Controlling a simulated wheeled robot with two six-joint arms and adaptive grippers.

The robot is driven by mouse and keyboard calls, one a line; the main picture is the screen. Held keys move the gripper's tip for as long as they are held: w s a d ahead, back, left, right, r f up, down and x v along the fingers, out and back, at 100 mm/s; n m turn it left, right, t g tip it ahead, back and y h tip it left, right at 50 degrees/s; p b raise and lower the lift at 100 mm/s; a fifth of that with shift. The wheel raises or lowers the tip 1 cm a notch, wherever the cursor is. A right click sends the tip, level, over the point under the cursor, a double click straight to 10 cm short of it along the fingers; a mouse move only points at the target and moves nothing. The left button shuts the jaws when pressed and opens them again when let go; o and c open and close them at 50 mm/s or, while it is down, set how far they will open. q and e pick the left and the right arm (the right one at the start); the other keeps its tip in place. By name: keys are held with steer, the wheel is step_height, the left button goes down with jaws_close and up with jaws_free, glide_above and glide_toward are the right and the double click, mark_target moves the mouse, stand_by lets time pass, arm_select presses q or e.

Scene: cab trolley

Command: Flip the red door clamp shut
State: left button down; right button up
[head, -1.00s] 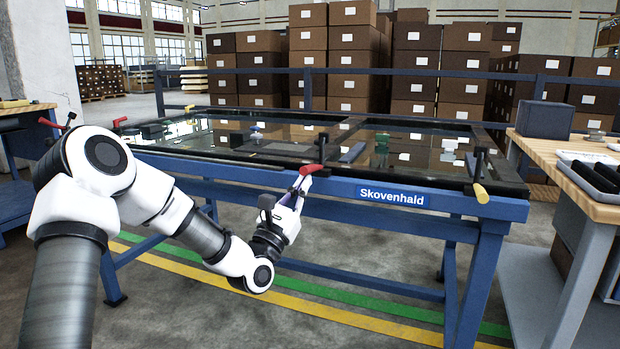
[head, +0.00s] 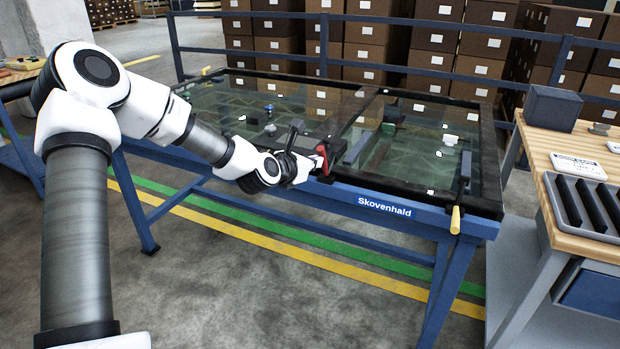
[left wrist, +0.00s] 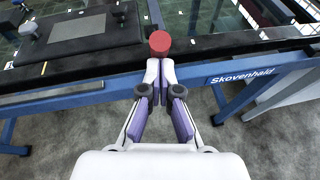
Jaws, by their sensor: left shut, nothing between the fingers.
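The red door clamp (head: 321,158) sits on the front rail of the dark door frame (head: 410,196), left of the name plate. Its red handle stands roughly upright in the head view. In the left wrist view its round red end (left wrist: 160,42) shows just beyond my fingertips. My left gripper (head: 312,164) is at the clamp's left side, shut and empty; its fingertips (left wrist: 160,64) meet close to the red end. I cannot tell whether they touch it. My right gripper is not in view.
A yellow-handled clamp (head: 456,219) is at the frame's right front corner. Glass panels fill the frame, with small items on them. The floor in front of the blue table is clear.

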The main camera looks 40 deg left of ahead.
mark_target(320, 147)
arm_select(q)
steer(key=w+g+p, duration=0.1)
steer(key=r+g+p, duration=0.1)
steer(key=w+r+g+p, duration=0.1)
steer(key=shift+w+a+h, duration=0.3)
steer(key=shift+w, duration=0.05)
steer(key=shift+w+a+r+p, duration=0.1)
steer(key=shift+w+a+p, duration=0.05)
steer(key=shift+w+p, duration=0.3)
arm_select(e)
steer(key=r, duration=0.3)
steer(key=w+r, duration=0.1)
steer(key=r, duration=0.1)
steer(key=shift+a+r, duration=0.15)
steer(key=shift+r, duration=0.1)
arm_select(q)
steer(key=shift+a+r, duration=0.15)
steer(key=shift+r, duration=0.15)
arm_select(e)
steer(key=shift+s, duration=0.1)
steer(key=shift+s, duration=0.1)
